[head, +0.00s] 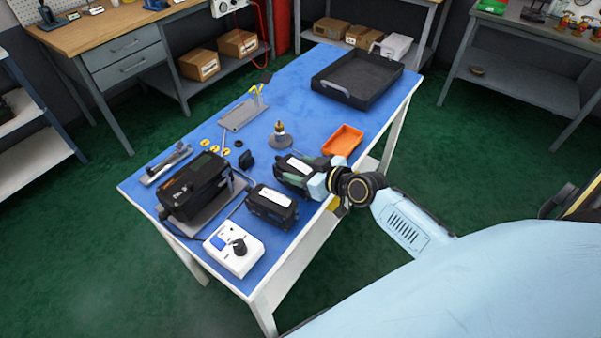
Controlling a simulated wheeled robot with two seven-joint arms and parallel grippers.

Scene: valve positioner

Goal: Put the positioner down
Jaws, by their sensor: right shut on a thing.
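My right gripper (316,180) reaches in from the right over the near right edge of the blue table. It is shut on a black positioner (294,166) with a white label on top. The fingers hide part of its right side. I cannot tell whether its underside touches the table. A second, similar black unit with a white label (271,206) sits just in front and to the left of it. My left gripper is not in view.
The blue table (305,82) also bears a larger black device (193,186), a white box with a knob (234,249), an orange tray (343,140), a small brass-topped part (280,134) and a black tray (357,77). Bare surface lies toward the back middle.

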